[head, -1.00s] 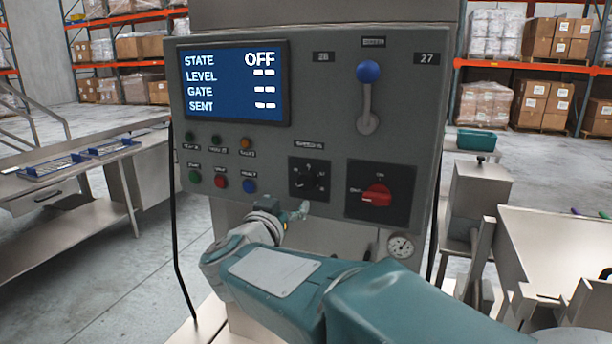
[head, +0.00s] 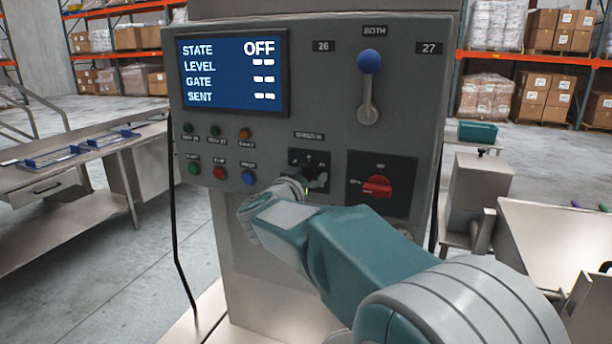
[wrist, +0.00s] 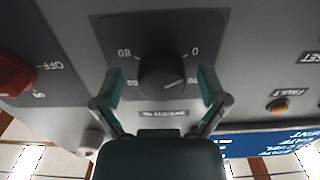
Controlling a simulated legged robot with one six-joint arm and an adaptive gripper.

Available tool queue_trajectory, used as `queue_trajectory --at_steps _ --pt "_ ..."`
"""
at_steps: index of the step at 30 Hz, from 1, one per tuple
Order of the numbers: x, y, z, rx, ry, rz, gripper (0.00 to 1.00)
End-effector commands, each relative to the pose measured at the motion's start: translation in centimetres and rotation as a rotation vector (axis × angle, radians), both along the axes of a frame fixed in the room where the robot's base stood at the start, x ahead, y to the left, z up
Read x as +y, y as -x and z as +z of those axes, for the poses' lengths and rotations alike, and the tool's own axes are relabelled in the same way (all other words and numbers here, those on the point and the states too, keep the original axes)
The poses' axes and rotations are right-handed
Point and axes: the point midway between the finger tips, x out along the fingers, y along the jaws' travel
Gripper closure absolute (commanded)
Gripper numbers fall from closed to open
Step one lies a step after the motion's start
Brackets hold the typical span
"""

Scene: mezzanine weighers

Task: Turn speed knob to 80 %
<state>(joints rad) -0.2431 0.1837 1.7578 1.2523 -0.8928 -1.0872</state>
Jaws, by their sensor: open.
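The speed knob (wrist: 162,74) is a black round knob on a dark plate, seen upside down in the wrist view. Its pale pointer line points right and slightly down in that view, toward a mark partly covered by a finger, apparently 20. The 80 mark (wrist: 124,53) is at upper left and the 0 mark at upper right. My gripper (wrist: 160,80) is open, one finger on each side of the knob; contact is not clear. In the head view the knob's plate (head: 322,158) shows, with my gripper (head: 308,184) in front hiding part of the knob.
A red rotary switch (head: 377,186) is close beside the knob. Push buttons (head: 219,173) are on the other side. A blue-tipped lever (head: 369,62) stands above. The screen (head: 232,75) reads STATE OFF. A steel bench (head: 75,190) stands left.

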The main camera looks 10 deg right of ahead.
Motion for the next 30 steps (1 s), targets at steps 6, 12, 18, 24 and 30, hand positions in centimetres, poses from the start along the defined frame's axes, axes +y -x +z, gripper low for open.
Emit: queue_trajectory --at_steps 6,12,18,24,30 --pt "0.00 -0.02 0.00 0.000 0.000 0.000 0.07" --pt "-0.16 -0.02 0.05 -0.001 -0.001 0.001 0.89" --pt "-0.07 -0.04 0.05 0.000 0.000 0.001 0.89" --pt "-0.02 -0.05 0.04 -0.011 -0.014 0.001 0.89" --pt "0.04 -0.06 0.04 -0.055 -0.081 0.002 0.89"
